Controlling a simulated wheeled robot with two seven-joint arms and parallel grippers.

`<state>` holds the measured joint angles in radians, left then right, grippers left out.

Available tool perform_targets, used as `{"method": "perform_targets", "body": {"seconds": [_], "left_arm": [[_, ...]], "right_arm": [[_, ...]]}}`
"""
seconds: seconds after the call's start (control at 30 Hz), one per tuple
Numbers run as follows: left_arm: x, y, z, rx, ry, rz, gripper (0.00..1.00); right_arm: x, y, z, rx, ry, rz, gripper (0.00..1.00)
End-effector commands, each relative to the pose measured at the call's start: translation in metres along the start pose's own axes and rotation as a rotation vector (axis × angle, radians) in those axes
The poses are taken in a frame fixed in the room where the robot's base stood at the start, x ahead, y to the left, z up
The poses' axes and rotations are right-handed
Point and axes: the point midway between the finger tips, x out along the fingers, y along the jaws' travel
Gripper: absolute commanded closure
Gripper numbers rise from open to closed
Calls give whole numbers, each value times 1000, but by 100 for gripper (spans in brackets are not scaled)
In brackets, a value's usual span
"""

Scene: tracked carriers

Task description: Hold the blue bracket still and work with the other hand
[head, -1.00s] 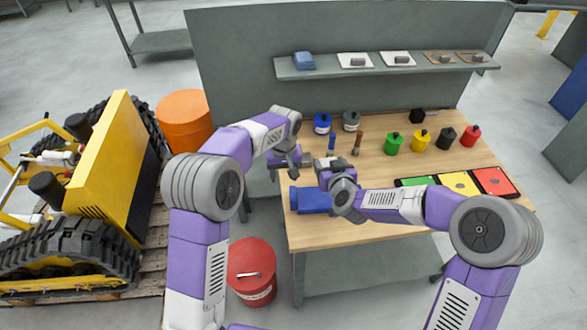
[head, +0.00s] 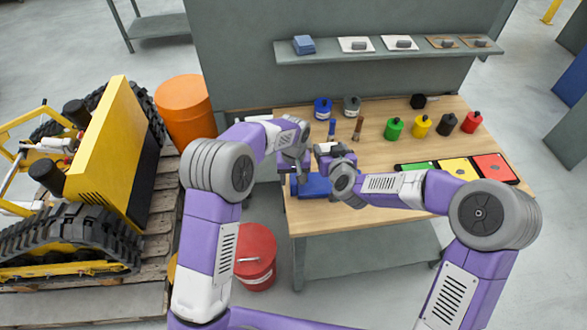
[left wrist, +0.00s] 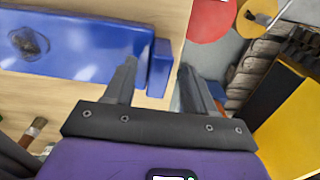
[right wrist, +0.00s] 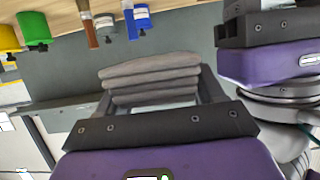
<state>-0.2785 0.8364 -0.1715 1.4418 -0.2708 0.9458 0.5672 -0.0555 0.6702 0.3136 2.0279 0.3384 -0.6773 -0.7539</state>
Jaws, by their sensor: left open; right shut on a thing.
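The blue bracket (head: 316,186) lies on the workbench's front left corner, partly hidden by my arms in the head view. In the left wrist view the bracket (left wrist: 85,42) shows a dark round smudge on its face and an upright end flange. My left gripper (head: 296,183) is open at that end; in the left wrist view its fingertips (left wrist: 158,66) stand on either side of the flange, without visible grip. My right gripper (head: 324,149) is above and behind the bracket. In the right wrist view it is shut on a grey folded cloth (right wrist: 150,80).
Blue (head: 322,108), grey, green, yellow, black and red bottles stand on the bench with two brushes (head: 357,128). Coloured trays (head: 455,171) lie at right. A shelf (head: 380,50) runs behind. A red drum (head: 255,258) and a yellow tracked machine (head: 120,150) are at left.

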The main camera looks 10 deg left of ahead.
Motion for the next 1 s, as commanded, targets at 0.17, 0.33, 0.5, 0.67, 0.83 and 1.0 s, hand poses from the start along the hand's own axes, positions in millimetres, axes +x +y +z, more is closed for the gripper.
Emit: {"method": "perform_targets", "body": {"seconds": [0.17, 0.33, 0.5, 0.67, 0.83, 1.0], "left_arm": [[9, 0, 0, 0, 0, 0, 45], [9, 0, 0, 0, 0, 0, 45], [9, 0, 0, 0, 0, 0, 58], [9, 0, 0, 0, 0, 0, 83], [9, 0, 0, 0, 1, 0, 100], [9, 0, 0, 0, 1, 1, 100]], "right_arm": [[0, 0, 0, 0, 0, 0, 62], [0, 0, 0, 0, 0, 0, 62], [0, 0, 0, 0, 1, 0, 62], [0, 0, 0, 0, 0, 0, 62], [0, 0, 0, 0, 0, 0, 62], [0, 0, 0, 0, 0, 0, 62]]}}
